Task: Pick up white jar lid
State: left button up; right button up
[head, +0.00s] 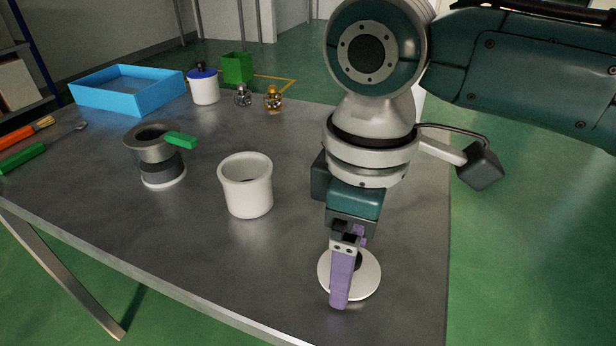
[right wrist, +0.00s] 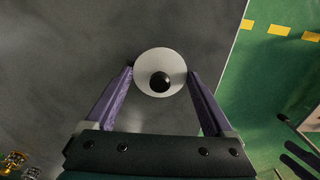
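The white jar lid (head: 370,278) is a round disc with a black knob, lying flat on the grey table near its front right corner. It also shows in the right wrist view (right wrist: 148,62), with the knob near the middle. My right gripper (head: 343,285) points down over the lid. Its purple fingers are spread, one on each side of the lid in the right wrist view (right wrist: 160,75), with nothing gripped between them. I cannot tell whether a fingertip touches the rim. In the head view the near finger hides part of the lid. My left gripper is not in view.
An open white jar (head: 246,198) stands left of the lid. A grey pot with a green handle (head: 158,165) is further left. A white jar with a blue lid (head: 204,90), a blue tray (head: 130,101) and a green box (head: 237,68) are at the back.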

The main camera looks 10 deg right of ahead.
jog(key=c, duration=0.7)
jog(key=shift+r, duration=0.1)
